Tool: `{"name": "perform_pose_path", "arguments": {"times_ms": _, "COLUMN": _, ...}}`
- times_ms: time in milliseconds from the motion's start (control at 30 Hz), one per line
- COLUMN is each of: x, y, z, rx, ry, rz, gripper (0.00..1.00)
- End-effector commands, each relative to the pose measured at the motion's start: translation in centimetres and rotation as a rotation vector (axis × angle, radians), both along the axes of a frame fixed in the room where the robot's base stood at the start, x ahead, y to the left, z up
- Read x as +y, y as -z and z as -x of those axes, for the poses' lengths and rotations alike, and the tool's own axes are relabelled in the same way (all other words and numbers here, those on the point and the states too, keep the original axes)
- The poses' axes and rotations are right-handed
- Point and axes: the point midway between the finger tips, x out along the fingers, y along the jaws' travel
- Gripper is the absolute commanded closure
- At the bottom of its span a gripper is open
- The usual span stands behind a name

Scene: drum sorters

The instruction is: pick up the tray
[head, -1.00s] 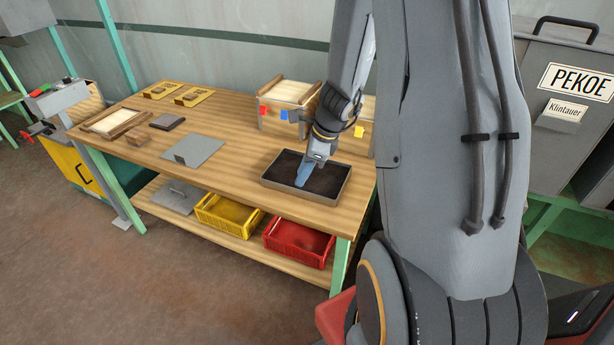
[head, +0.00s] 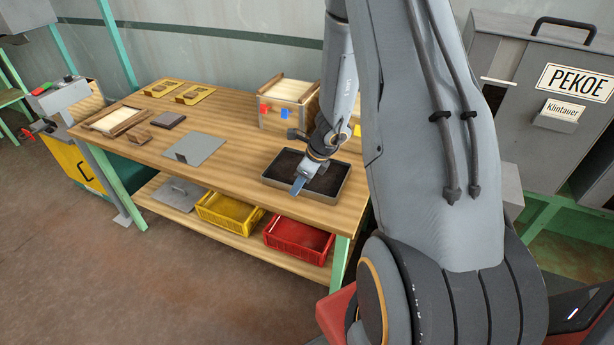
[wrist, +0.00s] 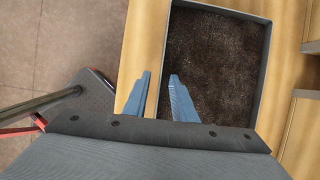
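The tray (head: 325,199) is a shallow dark grey rectangular box holding dark loose material. It sits flat on the right part of the wooden table. In the wrist view the tray (wrist: 220,10) fills the upper right. My gripper (head: 297,188) is over the tray's near edge, pointing down. In the wrist view my gripper (wrist: 160,78) shows two blue fingers spread apart, one on each side of the tray's near wall in the picture. I cannot tell how far down they reach past the rim or whether they touch it.
Yellow (head: 229,212) and red (head: 298,238) crates sit on the shelf below. A grey PEKOE bin (head: 530,80) stands at right.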

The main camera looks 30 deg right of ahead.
Motion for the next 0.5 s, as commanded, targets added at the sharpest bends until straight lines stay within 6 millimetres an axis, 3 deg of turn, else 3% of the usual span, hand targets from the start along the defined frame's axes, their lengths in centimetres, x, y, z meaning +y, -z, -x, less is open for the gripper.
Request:
{"name": "perform_pose_path", "arguments": {"times_ms": 200, "x": 0.05, "y": 0.08, "z": -0.02, "rx": 0.0, "ry": -0.001, "rz": 0.0, "gripper": 0.76}}
{"name": "perform_pose_path", "arguments": {"times_ms": 367, "x": 0.07, "y": 0.07, "z": -0.01, "rx": 0.0, "ry": -0.002, "rz": 0.0, "gripper": 1.0}}
{"name": "perform_pose_path", "arguments": {"times_ms": 500, "x": 0.08, "y": 0.07, "z": 0.0, "rx": 0.0, "ry": -0.002, "rz": 0.0, "gripper": 1.0}}
